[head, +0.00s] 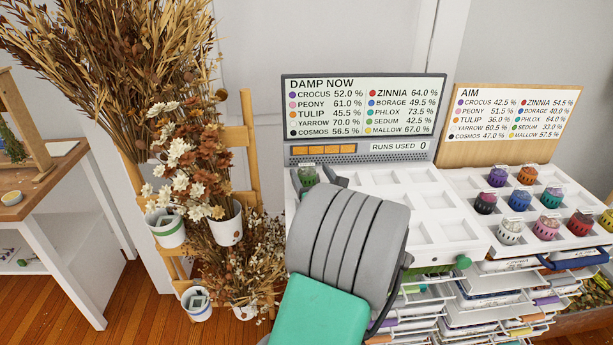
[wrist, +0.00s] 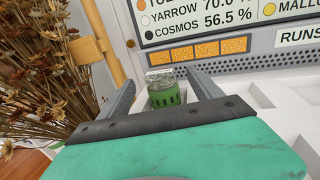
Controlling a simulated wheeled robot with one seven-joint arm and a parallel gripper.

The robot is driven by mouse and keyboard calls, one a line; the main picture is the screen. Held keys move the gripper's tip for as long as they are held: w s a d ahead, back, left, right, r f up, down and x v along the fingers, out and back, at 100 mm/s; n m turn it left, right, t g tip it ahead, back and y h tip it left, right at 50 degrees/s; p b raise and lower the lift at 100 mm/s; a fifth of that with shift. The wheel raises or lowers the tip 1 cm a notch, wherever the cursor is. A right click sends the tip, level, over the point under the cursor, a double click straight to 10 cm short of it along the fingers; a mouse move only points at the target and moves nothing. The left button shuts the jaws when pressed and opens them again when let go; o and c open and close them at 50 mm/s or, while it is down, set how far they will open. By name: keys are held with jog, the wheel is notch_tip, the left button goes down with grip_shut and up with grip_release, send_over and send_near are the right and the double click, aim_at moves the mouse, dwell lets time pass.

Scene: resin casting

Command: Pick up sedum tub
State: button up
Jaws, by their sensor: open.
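The sedum tub is a small green tub with a clear lid (wrist: 164,92), matching the green sedum dot on the board. In the head view the tub (head: 307,175) sits at the left end of the white tray under the "DAMP NOW" board. My gripper (wrist: 160,80) is open, with one finger on each side of the tub in the wrist view. The tub's lower part is hidden by the gripper body. In the head view my gripper (head: 322,183) is at the tub, mostly hidden behind my wrist. I cannot tell whether the fingers touch the tub.
The "DAMP NOW" board (head: 363,110) stands behind the white tray (head: 400,180), whose other visible compartments look empty. A second tray (head: 460,180) at right holds several coloured tubs before the "AIM" board (head: 512,115). Dried flowers (head: 185,180) on a wooden stand are close at left.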

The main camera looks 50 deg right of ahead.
jog(key=shift+x, duration=1.2)
jog(key=shift+c, duration=0.4)
jog(key=c, duration=1.4)
